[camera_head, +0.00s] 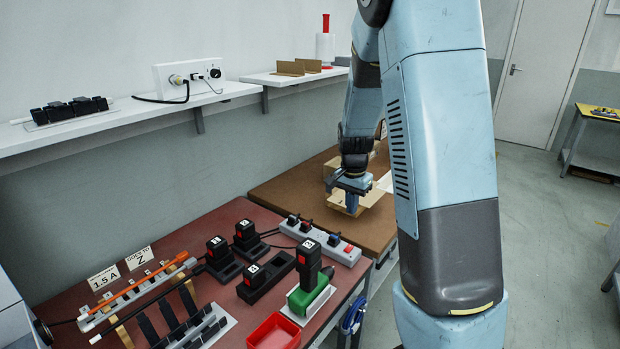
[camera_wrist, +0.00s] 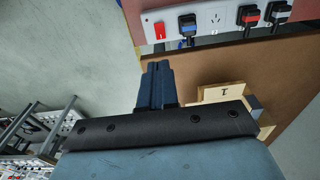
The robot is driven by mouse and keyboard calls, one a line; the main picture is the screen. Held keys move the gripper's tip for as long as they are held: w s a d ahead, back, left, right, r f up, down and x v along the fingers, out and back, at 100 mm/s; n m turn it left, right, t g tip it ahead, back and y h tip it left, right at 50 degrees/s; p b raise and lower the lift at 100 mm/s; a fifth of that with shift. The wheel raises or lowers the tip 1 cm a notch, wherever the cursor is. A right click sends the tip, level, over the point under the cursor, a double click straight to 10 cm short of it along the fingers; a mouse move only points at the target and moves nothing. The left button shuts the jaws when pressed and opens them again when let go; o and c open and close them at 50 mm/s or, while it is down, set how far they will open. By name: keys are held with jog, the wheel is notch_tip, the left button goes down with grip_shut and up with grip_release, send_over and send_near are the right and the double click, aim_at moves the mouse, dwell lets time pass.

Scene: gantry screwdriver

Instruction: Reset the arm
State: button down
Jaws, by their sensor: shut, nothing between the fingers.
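My light blue arm reaches across the right half of the head view. My gripper (camera_head: 351,196) points down over the brown bench top at the back. In the wrist view my gripper (camera_wrist: 155,68) shows its two dark fingers pressed together, with nothing between them. A wooden block or box marked with a "1" or "I" (camera_wrist: 222,93) lies just beside the fingers, partly hidden by the gripper body. In the head view a wooden piece (camera_head: 343,203) shows around and below the gripper; I cannot tell whether they touch.
A white power strip (camera_head: 318,241) with plugs lies along the joint of the red and brown benches. Black battery units, a green holder (camera_head: 310,296), a red tray (camera_head: 274,333) and a tool rack fill the red bench. A wall shelf (camera_head: 130,112) runs above. Open floor lies at right.

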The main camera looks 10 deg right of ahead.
jog(key=s+a+r+n+t, duration=0.2)
jog(key=s+r+n, duration=0.3)
jog(key=s+r, duration=0.6)
jog(key=s+a+r+n+t, duration=0.3)
jog(key=s+r, duration=0.8)
jog(key=s, duration=0.4)
jog(key=shift+s+a+n+y, duration=0.35)
jog(key=shift+a+n, duration=0.3)
jog(key=shift+n, duration=0.45)
jog(key=shift+d+r, duration=0.1)
jog(key=shift+d, duration=0.05)
